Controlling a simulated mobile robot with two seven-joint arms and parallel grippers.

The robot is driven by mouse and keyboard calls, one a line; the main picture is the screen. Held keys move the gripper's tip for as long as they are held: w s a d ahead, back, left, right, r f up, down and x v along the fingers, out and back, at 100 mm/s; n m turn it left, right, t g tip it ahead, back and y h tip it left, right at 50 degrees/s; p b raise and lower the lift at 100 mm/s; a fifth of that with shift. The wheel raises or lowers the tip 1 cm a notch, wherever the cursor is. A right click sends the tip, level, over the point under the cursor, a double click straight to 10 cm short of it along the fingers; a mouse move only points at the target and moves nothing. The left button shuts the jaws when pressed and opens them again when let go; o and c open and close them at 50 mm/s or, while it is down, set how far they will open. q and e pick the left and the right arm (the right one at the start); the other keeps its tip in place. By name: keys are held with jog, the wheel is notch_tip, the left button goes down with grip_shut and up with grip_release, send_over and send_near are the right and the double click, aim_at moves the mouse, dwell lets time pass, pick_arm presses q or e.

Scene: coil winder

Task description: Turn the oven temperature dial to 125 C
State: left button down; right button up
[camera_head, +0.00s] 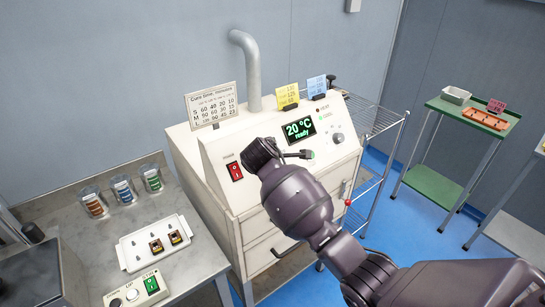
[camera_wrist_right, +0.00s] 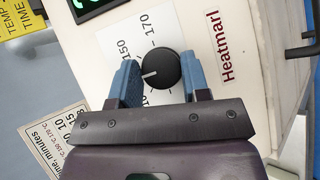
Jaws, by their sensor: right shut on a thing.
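The black temperature dial (camera_wrist_right: 165,63) has a white pointer line and sits on the oven's white front panel (camera_wrist_right: 215,20). In the right wrist view its pointer faces the left finger, between the 150 mark and a partly hidden mark that seems to be 110. My right gripper (camera_wrist_right: 158,78) has its blue fingers on either side of the dial and is shut on it. In the head view my right gripper (camera_head: 282,152) covers the dial. The oven (camera_head: 222,150) shows "20 °C ready" on its display (camera_head: 299,128). My left gripper is not in view.
A second knob (camera_head: 338,138) and a red switch (camera_head: 235,171) flank my right gripper on the panel. Cards stand on the oven top near a grey pipe (camera_head: 248,70). The left bench holds a white tray (camera_head: 139,251) and several cups. A green cart (camera_head: 470,114) stands at right.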

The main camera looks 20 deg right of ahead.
jog(key=shift+f, duration=0.15)
jog(key=o, duration=0.9)
jog(key=v, duration=1.1)
jog(key=shift+b, duration=0.35)
